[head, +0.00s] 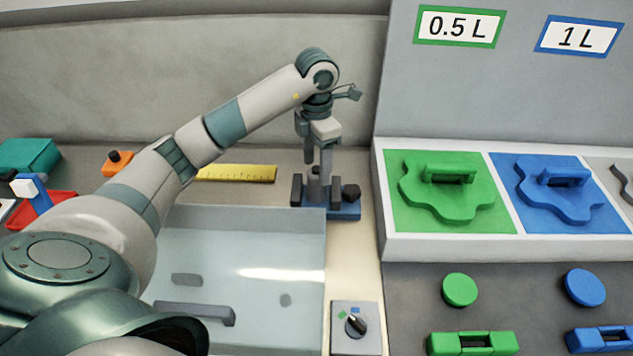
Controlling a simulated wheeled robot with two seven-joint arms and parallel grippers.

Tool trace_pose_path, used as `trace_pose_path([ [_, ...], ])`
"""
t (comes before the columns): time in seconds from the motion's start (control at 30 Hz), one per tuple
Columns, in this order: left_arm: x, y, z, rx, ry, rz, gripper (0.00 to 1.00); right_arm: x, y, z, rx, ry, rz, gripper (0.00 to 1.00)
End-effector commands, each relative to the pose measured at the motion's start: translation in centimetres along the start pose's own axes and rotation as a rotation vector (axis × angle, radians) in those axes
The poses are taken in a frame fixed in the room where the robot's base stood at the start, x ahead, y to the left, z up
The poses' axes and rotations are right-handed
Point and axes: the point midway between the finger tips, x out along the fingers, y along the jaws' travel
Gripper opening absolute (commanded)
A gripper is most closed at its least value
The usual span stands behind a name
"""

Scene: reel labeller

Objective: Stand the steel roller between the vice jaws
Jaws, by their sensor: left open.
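The vice (345,212) is a small blue base with dark upright jaws and a dark knob on its right side, behind the clear tray. My left gripper (317,178) points straight down over the vice, its fingers open and their tips low between the jaws. A small grey piece, seemingly the steel roller (314,192), stands upright between the jaws and between the fingertips. The fingers and the near jaw partly hide it, so I cannot tell whether it touches either jaw. My right gripper is not in view.
A clear tray (260,240) lies in front of the vice. A yellow ruler (238,173) lies behind it to the left. A rotary switch box (355,325) stands at the front. The raised panel with green (445,215) and blue (570,215) plates bounds the right side.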

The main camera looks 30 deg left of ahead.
Motion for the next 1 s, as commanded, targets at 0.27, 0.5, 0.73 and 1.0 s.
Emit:
trace_pose_path([
  [0.27,-3.1,0.1,0.0,-0.001,-0.001,0.002,0.56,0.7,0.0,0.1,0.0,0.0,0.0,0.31],
  [0.5,-3.9,0.0,0.0,-0.001,0.001,0.0,0.56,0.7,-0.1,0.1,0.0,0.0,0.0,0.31],
  [0.73,-3.9,0.0,0.0,-0.001,0.001,0.0,0.56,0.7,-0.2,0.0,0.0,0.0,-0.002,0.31],
  [1.0,-3.9,0.0,0.0,-0.001,0.001,0.0,0.56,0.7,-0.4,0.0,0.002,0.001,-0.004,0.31],
])
